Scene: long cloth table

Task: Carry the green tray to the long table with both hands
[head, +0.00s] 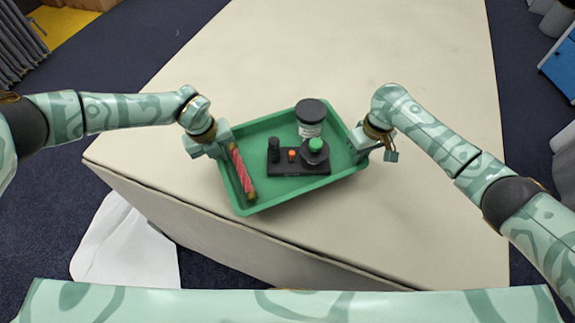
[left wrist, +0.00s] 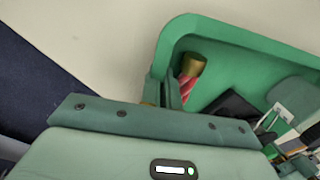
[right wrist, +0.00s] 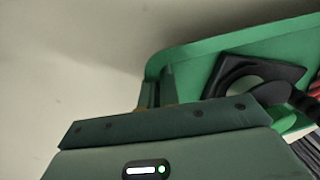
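The green tray (head: 285,195) is over the near end of the long cloth table (head: 330,60), slightly tilted in the picture; I cannot tell whether it touches the cloth. It holds a red roll with gold ends (head: 242,172), a black block with knobs (head: 300,168) and a dark-lidded jar (head: 311,118). My left gripper (head: 222,142) is at the tray's left wall, and its fingers straddle the rim in the left wrist view (left wrist: 165,92). My right gripper (head: 364,142) is at the right wall, and its fingers meet the rim in the right wrist view (right wrist: 158,88).
The table is bare beyond the tray and to its right. Its near edge runs below the tray. A white object (head: 125,245) lies on the dark floor at the left. A blue cabinet (head: 562,65) stands at the far right and a grey curtain (head: 18,45) at the far left.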

